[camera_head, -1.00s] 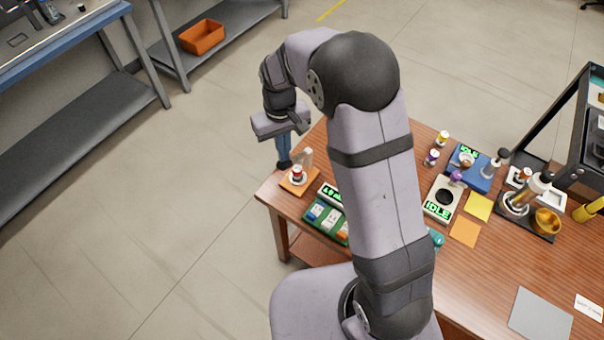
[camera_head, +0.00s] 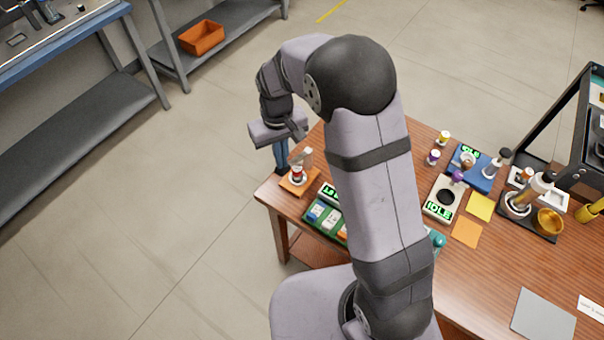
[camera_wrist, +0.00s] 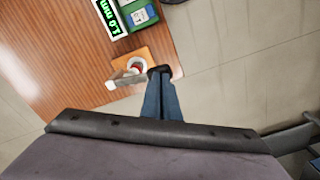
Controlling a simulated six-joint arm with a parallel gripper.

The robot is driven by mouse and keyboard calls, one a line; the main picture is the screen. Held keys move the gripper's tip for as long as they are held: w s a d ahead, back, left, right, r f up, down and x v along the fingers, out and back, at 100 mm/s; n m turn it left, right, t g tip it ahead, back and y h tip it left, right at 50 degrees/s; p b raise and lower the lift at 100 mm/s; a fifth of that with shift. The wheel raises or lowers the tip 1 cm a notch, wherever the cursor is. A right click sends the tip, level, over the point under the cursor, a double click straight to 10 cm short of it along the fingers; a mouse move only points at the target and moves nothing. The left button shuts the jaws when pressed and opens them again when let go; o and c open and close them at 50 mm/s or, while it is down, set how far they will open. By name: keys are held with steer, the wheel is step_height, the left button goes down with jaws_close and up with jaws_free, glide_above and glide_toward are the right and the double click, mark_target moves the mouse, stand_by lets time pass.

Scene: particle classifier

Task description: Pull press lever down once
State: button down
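A small orange-based stand (camera_head: 289,187) sits at the table's left corner. It carries a red and white round piece (camera_head: 297,176) and a pale upright arm (camera_head: 308,158). This arm may be the press lever, but I cannot be sure. The stand also shows in the wrist view (camera_wrist: 155,53), with the pale arm (camera_wrist: 124,81) left of my fingers. My gripper (camera_head: 282,171) points down with its blue fingers together at the stand's edge. In the wrist view the dark fingertips (camera_wrist: 160,70) are next to the stand, with nothing visible between them. Whether they touch it is unclear.
A green tray with a lit display (camera_head: 321,215) lies right of the stand. Devices, including a scale reading IDLE (camera_head: 441,197) and a gold bowl (camera_head: 548,221), stand farther right. Left of the table corner is open floor. My arm hides part of the table.

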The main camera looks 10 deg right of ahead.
steer(key=shift+f, duration=0.1)
steer(key=shift+s+a+f+b, duration=0.15)
steer(key=shift+f+b, duration=0.15)
steer(key=shift+f, duration=0.15)
steer(key=shift+s+a+f+b, duration=0.15)
steer(key=shift+f+b, duration=0.15)
steer(key=shift+f, duration=0.3)
